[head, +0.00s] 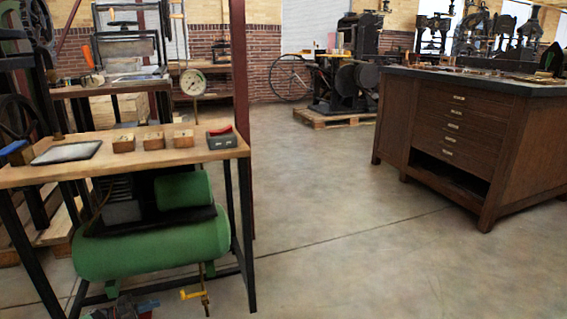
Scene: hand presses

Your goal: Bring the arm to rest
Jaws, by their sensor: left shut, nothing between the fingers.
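My left gripper (127,308) shows only in part at the bottom edge of the head view, low in front of the green compressor tank (150,250). Its fingers are small and dark in the picture; it is shut and holds nothing that I can see. It appears apart from the wooden workbench (210,153), which stands above and behind it. Most of the left arm is cut off by the frame. My right gripper is not in view.
On the workbench lie a flat grey plate (67,153), several small wooden boxes (153,141) and a dark box with a red top (221,138). A dark wooden drawer cabinet (455,125) stands at the right. The concrete floor (320,210) between is clear.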

